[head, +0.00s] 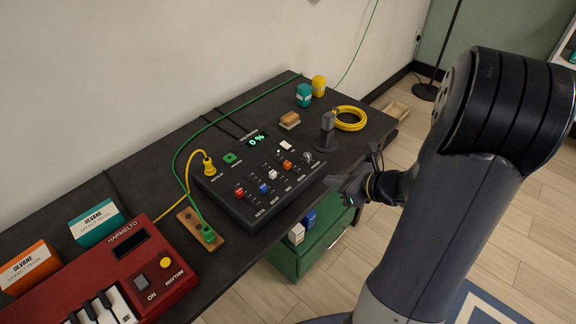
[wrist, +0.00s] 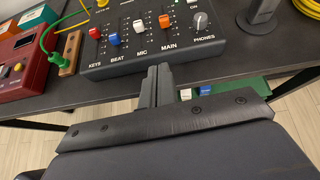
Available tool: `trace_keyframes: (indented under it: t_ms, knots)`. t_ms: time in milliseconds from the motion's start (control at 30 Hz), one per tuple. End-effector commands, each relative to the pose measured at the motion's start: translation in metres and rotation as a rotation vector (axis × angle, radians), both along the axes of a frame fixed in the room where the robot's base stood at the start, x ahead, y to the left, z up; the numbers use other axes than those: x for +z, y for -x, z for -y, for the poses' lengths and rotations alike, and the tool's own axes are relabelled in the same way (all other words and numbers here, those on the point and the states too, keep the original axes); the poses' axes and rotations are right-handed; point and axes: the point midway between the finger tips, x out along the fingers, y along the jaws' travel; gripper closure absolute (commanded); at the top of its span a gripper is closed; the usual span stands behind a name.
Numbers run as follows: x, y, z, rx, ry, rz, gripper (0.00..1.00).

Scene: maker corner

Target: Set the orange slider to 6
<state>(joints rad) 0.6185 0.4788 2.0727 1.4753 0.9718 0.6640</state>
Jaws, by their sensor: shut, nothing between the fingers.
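The orange slider (head: 287,165) is the rightmost of the slider caps on the dark mixer (head: 237,208), in the MAIN column. In the wrist view the orange slider (wrist: 164,21) stands toward the upper part of its track; its exact scale number is too small to read. The mixer's display (head: 257,139) reads 0 %. My gripper (head: 340,186) is shut and empty, just off the mixer's front right side. In the wrist view my gripper (wrist: 158,70) points at the mixer's front edge below the MAIN label, apart from the slider.
White (wrist: 138,26), blue (wrist: 115,39) and red (wrist: 94,33) sliders stand left of the orange one, and the PHONES knob (wrist: 200,20) right of it. A grey stand (head: 327,128) is beyond the mixer's right corner. A green drawer unit (head: 318,238) is below the table.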

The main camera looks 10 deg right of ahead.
Motion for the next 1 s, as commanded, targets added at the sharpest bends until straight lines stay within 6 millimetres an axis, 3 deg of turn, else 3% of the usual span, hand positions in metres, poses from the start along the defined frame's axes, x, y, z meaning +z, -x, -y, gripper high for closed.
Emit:
trace_keyframes:
  t_ms: [100,267,700,1000]
  knots:
    - [-0.009,-0.005,0.008,-0.05,-0.035,-0.009,1.0]
    - [-0.015,-0.015,0.001,-0.05,-0.038,-0.01,1.0]
    - [-0.059,-0.075,-0.045,-0.046,-0.036,-0.01,1.0]
    - [-0.056,-0.104,-0.064,-0.049,-0.034,-0.008,1.0]
